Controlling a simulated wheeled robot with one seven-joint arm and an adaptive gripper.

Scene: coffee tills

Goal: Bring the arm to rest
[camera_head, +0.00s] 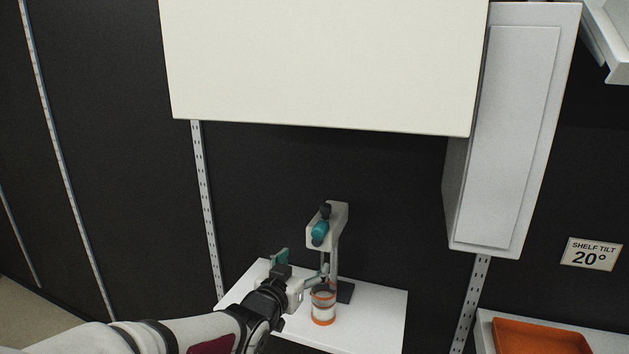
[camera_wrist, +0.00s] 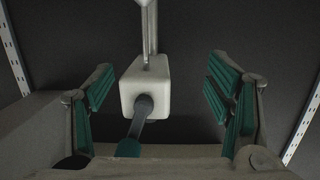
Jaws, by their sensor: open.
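My gripper (camera_head: 303,268) is in the lower middle of the head view, over the white shelf (camera_head: 382,312). Its teal-padded fingers stand wide apart, with nothing held between them. In the wrist view, my gripper (camera_wrist: 160,95) shows both fingers spread, one on each side. Beyond and between them in that picture is the pale head of a stand (camera_wrist: 148,88) with a dark and teal handle (camera_wrist: 136,128). In the head view the same stand (camera_head: 341,218) rises just behind and right of the gripper.
A clear jar with orange bands (camera_head: 323,306) stands on the shelf close by the gripper, partly overlapped by it. A large cream cabinet (camera_head: 325,65) and a grey box (camera_head: 512,135) hang above. An orange tray (camera_head: 540,338) lies on a lower right shelf. Dark wall is open at left.

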